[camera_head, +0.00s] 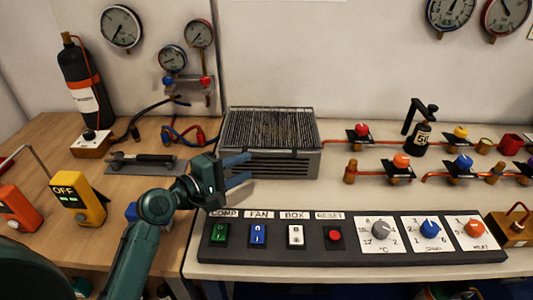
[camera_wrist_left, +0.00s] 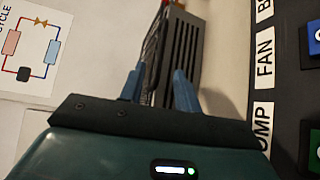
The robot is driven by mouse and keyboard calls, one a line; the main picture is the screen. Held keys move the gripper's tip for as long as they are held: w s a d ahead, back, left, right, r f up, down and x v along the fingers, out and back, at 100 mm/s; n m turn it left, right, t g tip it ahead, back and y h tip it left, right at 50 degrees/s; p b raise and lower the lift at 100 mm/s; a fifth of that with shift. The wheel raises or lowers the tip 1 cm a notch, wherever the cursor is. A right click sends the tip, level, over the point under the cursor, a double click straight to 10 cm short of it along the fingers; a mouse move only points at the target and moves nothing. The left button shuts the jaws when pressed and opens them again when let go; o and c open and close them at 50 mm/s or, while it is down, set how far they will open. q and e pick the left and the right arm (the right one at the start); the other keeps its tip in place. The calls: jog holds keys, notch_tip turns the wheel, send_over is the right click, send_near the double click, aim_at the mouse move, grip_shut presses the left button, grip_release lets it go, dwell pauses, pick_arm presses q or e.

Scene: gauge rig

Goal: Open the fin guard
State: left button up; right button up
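The fin guard (camera_head: 268,127) looks like the dark wire grille lying flat on top of a grey slatted box (camera_head: 285,165) at the middle back of the bench. My left gripper (camera_head: 250,170) is at the box's front left corner, with its blue fingers apart and pointing right. In the left wrist view the open fingers (camera_wrist_left: 158,90) point toward the end of the slatted box (camera_wrist_left: 182,45). The grille's edge shows narrowly between and beyond the fingers. I see nothing held, and cannot tell whether a finger touches the box. My right gripper is not in view.
A black control panel (camera_head: 345,259) with switches and knobs lies in front of the box. A copper pipe with valves (camera_head: 401,160) runs to the right. A yellow meter (camera_head: 78,199) and a flat tool tray (camera_head: 120,169) are left. Hoses (camera_head: 180,133) lie behind the gripper.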

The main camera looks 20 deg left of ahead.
aim_at(263, 158)
pick_arm(q)
jog(key=x, duration=0.8)
jog(key=shift+a, duration=0.1)
jog(key=shift+c, duration=0.2)
grip_shut()
